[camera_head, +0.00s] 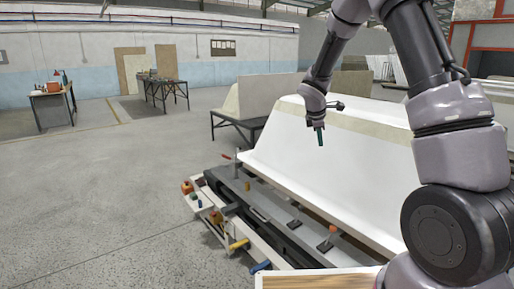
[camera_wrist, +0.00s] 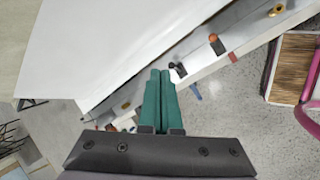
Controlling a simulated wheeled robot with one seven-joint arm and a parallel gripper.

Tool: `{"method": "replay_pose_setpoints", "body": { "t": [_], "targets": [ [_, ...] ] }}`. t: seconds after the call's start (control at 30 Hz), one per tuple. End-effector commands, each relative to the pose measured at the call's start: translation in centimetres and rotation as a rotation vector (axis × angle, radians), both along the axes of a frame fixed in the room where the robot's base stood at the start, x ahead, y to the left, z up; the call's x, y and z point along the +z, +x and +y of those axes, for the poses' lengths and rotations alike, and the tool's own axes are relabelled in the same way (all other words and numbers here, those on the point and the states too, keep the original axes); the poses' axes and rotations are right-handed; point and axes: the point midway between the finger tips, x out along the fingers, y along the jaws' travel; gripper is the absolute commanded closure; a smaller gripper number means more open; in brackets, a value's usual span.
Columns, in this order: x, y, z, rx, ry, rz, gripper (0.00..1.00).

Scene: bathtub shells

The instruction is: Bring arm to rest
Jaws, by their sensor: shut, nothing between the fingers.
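My gripper (camera_head: 320,136) hangs at the end of my bent arm, in front of the white bathtub shell (camera_head: 335,160) in the head view. Its green fingers point down. In the wrist view my gripper (camera_wrist: 160,75) shows its two green fingers side by side, closed together with nothing held. The white shell (camera_wrist: 130,45) fills the upper left of the wrist view. From these views I cannot tell the exact gap between fingers and shell.
A grey bench (camera_head: 262,206) with clamps and tools runs along the shell's front. A wooden-topped surface (camera_head: 320,282) lies at the bottom. Another shell (camera_head: 255,97) stands on a frame behind. Tables (camera_head: 52,104) stand far left. The concrete floor (camera_head: 110,190) at left is clear.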

Motion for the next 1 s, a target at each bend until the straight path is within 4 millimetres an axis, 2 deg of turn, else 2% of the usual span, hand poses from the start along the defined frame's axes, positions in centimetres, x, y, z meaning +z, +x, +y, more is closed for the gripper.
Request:
{"method": "replay_pose_setpoints", "body": {
  "t": [0.03, 0.2, 0.3, 0.5, 0.63, 0.8, 0.9, 1.0],
  "targets": [
    [2.9, -1.5, -0.7, -0.092, 0.054, -0.035, 1.0],
    [9.8, -7.0, -2.4, -0.399, 0.245, -0.125, 1.0],
    [13.2, -10.7, -3.0, -0.57, 0.363, -0.17, 1.0],
    [18.3, -18.6, -3.3, -0.894, 0.611, -0.237, 1.0],
    [20.6, -23.8, -3.0, -1.091, 0.78, -0.262, 1.0],
    [22.2, -30.1, -1.8, -1.315, 0.995, -0.268, 1.0],
    [22.5, -32.8, -1.1, -1.412, 1.095, -0.26, 1.0],
    [22.6, -34.5, -0.5, -1.476, 1.164, -0.249, 1.0]
  ]
}}
